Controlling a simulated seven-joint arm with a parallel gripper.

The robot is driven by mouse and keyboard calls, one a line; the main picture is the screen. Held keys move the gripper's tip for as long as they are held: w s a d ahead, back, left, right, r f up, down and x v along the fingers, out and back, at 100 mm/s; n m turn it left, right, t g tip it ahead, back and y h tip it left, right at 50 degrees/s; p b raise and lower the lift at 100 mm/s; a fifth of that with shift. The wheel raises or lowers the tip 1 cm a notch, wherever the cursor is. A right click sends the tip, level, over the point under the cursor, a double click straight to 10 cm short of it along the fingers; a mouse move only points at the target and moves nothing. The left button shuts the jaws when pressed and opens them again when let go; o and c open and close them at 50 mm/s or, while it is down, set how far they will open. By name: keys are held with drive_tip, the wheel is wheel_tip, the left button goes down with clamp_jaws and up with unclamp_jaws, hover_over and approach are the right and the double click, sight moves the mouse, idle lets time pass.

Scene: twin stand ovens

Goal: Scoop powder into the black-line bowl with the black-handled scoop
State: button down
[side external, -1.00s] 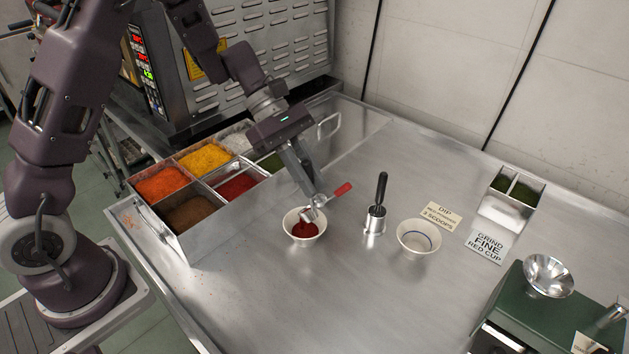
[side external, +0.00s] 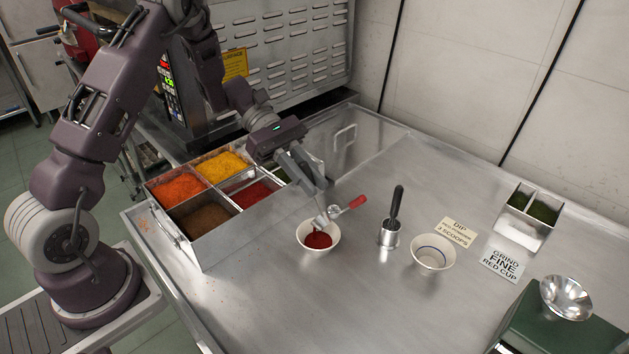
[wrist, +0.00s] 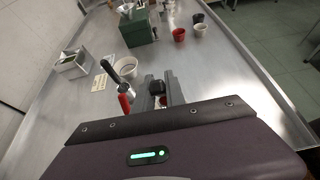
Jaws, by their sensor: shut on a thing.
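My gripper (side external: 318,186) is shut on a small scoop above and just behind a white bowl (side external: 303,235). The scoop's metal cup (side external: 321,222) is tilted at the bowl's back rim; I cannot tell if it touches. In the wrist view a black handle piece (wrist: 157,87) sits between the fingers. Red powder (side external: 318,240) lies in this bowl; the colour of any line on it cannot be made out. A second white bowl (side external: 432,251) at right has a blue line and looks empty. A bin of red powder (side external: 257,194) is behind left.
A red-handled scoop (side external: 355,203) lies just right of the powder bowl. An upright black-handled metal tool (side external: 390,232) stands between the bowls. Other powder bins (side external: 180,188), signs (side external: 455,231), a two-part green-filled bin (side external: 527,215) and a green box (side external: 545,325) surround them. The front table is clear.

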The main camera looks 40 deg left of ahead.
drive_tip(key=shift+a+f+h, duration=0.35)
drive_tip(key=shift+a+h, duration=0.5)
drive_tip(key=shift+h, duration=0.1)
drive_tip(key=shift+a+f+h, duration=0.35)
drive_tip(key=shift+a+h, duration=0.45)
drive_tip(key=shift+h, duration=0.2)
drive_tip(key=shift+a+f+h, duration=0.35)
drive_tip(key=shift+a+h, duration=0.5)
drive_tip(key=shift+h, duration=0.1)
drive_tip(key=d+y, duration=0.2)
drive_tip(key=y, duration=0.1)
drive_tip(key=d+r+y, duration=0.1)
drive_tip(key=d+y, duration=0.2)
drive_tip(key=d+r+y, duration=0.1)
drive_tip(key=d+y, duration=0.2)
drive_tip(key=shift+d+r+y, duration=0.15)
drive_tip(key=shift+d+y, duration=0.1)
drive_tip(key=shift+y, duration=0.05)
drive_tip(key=d+y, duration=0.6)
drive_tip(key=y, duration=0.3)
drive_tip(key=shift+d, duration=0.25)
